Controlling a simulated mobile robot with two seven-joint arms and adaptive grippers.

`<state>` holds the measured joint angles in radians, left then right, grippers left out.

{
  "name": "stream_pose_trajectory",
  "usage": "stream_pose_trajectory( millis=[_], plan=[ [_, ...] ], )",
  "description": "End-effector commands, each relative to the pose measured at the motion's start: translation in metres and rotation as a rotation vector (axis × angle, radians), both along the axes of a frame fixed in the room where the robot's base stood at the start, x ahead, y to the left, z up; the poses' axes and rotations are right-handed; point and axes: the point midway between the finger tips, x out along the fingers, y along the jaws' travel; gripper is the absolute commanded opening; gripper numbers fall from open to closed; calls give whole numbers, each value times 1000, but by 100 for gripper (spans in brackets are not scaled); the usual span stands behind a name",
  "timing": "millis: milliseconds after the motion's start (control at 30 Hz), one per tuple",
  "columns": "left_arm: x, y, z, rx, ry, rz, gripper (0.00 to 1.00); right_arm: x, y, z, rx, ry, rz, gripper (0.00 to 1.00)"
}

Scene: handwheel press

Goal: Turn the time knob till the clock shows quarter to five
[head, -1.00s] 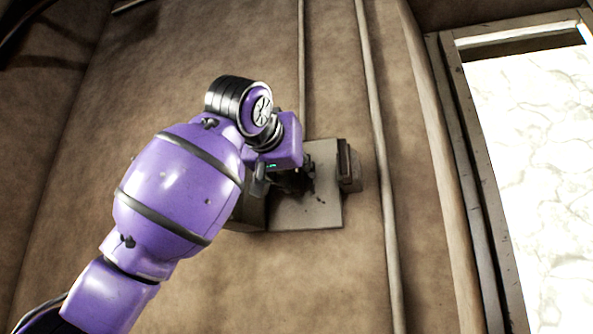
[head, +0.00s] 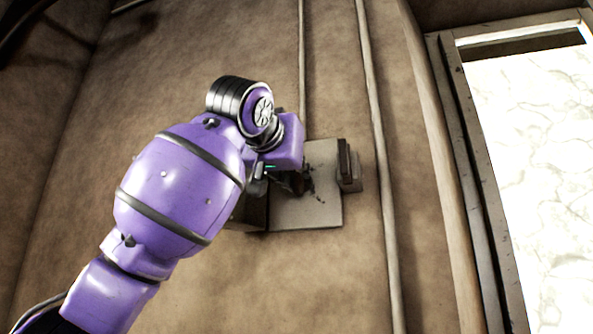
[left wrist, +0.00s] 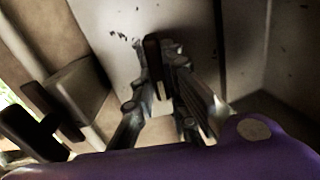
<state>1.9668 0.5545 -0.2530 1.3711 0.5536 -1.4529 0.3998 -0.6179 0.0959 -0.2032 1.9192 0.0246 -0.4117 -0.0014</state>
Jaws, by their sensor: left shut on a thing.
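My left gripper (head: 290,182) is at a pale plate (head: 318,212) on the brown wall in the head view. In the left wrist view its fingers (left wrist: 162,68) are shut on a dark, narrow bar-shaped piece, which I take to be the time knob (left wrist: 152,52). The knob stands out from the pale plate (left wrist: 108,18). My gripper and wrist hide most of the knob in the head view. No clock face or hands can be read in either view, so I cannot tell the time shown. My right gripper is not in view.
A small box with a dark bar (head: 344,160) is at the plate's right edge; it also shows in the left wrist view (left wrist: 52,110). Thin pipes (head: 378,150) run down the wall. A framed bright panel (head: 535,160) is at the right.

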Motion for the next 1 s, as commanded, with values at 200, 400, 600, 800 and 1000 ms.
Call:
stream_pose_trajectory(
  millis=[200, 400, 600, 800, 1000],
  plan=[
    [0, -1, 0, 146, -48, 2, 0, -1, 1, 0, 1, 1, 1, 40],
    [-1, -3, -1, 323, -105, 1, 0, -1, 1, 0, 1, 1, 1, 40],
    [-2, -5, -1, 504, -165, 2, 0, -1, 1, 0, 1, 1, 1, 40],
    [-2, -6, -3, 667, -217, 1, 0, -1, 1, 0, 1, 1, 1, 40],
    [-3, -7, -4, 795, -259, 1, 0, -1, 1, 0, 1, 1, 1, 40]
  ],
)
